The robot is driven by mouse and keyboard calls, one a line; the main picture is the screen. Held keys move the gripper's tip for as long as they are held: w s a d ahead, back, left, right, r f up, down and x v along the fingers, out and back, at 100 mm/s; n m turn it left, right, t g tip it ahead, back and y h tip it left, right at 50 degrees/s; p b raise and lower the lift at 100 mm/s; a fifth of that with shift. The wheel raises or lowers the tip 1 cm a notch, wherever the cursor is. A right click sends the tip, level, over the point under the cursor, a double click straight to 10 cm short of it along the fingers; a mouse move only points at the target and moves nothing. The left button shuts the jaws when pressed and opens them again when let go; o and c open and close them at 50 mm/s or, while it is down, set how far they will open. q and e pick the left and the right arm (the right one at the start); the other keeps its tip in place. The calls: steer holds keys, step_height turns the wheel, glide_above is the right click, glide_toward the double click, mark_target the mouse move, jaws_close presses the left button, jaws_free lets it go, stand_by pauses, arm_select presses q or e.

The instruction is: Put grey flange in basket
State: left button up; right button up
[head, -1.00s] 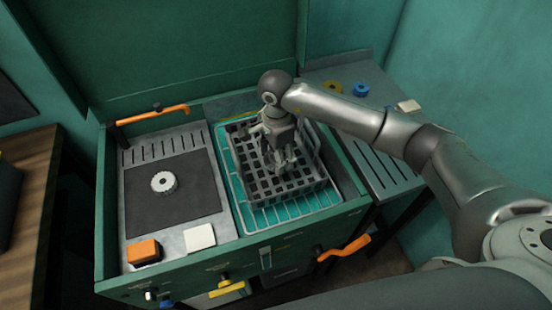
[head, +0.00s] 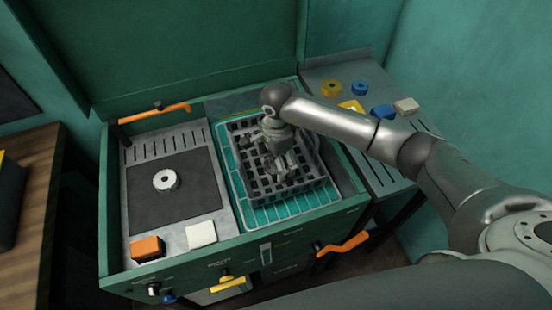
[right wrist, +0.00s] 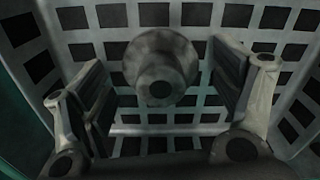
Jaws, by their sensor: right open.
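The grey basket (head: 322,190) is a slotted crate on a teal wire rack in the right half of the green bench. My right gripper (head: 283,172) points down inside it. In the right wrist view the grey flange (right wrist: 160,72), a round stepped piece with a dark centre hole, is between the open fingers, with a gap on each side. The basket's slotted floor (right wrist: 110,20) is behind it. I cannot tell whether the flange touches the floor. In the head view the gripper hides the flange. My left gripper is out of view.
A white toothed ring (head: 166,180) lies on a dark mat at the left. An orange block (head: 147,248) and a white block (head: 201,234) sit in front of it. The side table (head: 335,72) holds yellow, blue and pale pieces. Orange handles flank the bench.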

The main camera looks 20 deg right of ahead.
steer(key=shift+r, duration=0.2)
steer(key=shift+w+r, duration=0.1)
steer(key=shift+r, duration=0.25)
step_height(320, 180, up, 11)
steer(key=b, duration=0.3)
